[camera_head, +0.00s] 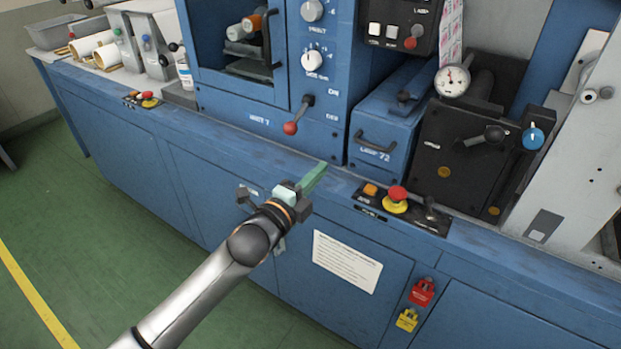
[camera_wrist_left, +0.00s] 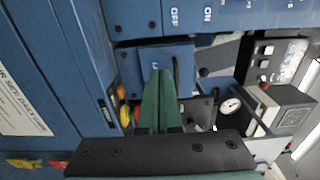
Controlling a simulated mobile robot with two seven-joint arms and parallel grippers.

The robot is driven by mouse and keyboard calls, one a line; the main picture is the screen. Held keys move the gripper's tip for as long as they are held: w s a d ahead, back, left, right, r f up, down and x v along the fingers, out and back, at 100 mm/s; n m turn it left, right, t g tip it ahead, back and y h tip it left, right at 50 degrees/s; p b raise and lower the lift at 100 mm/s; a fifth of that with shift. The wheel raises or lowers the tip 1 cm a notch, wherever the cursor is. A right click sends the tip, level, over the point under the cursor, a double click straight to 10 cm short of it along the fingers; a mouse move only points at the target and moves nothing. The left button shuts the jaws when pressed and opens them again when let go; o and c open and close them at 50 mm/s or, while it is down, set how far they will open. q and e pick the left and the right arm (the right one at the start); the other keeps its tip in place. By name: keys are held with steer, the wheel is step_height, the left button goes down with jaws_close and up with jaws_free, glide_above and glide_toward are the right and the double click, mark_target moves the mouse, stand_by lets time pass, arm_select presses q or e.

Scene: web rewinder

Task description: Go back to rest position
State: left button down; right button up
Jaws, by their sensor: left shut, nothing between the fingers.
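My left gripper (camera_head: 313,178) reaches in from the lower left in the head view, in front of the blue machine's ledge (camera_head: 240,150). Its green fingers are shut with nothing between them. In the left wrist view the shut fingers (camera_wrist_left: 158,100) point toward the blue box marked 72, which has a dark handle (camera_head: 375,143). The fingertips appear apart from the machine, though the exact gap cannot be told. My right gripper is not in view.
A panel with a red mushroom button (camera_head: 397,193) lies to the right of the gripper. A red-tipped lever (camera_head: 291,127) stands out above the ledge. A gauge (camera_head: 452,81) and a black unit are at right. Green floor (camera_head: 75,225) is clear at left.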

arm_select(q)
steer(key=s+a+f+n+g+y+p, duration=0.2)
steer(key=s+a+f+n, duration=0.4)
steer(key=s, duration=0.4)
steer(key=s+a+f+n+g+y+p, duration=0.1)
steer(key=s+a+f+n+y+p, duration=0.2)
steer(key=s+a+f+n, duration=0.4)
steer(key=s+a+f+n+g+y+p, duration=0.2)
steer(key=s+a+f+n, duration=0.4)
steer(key=s+f+n, duration=0.3)
steer(key=s, duration=0.4)
steer(key=shift+s+a+f+n+g+y, duration=0.2)
steer(key=shift+n+g+y, duration=0.1)
steer(key=shift+n, duration=0.1)
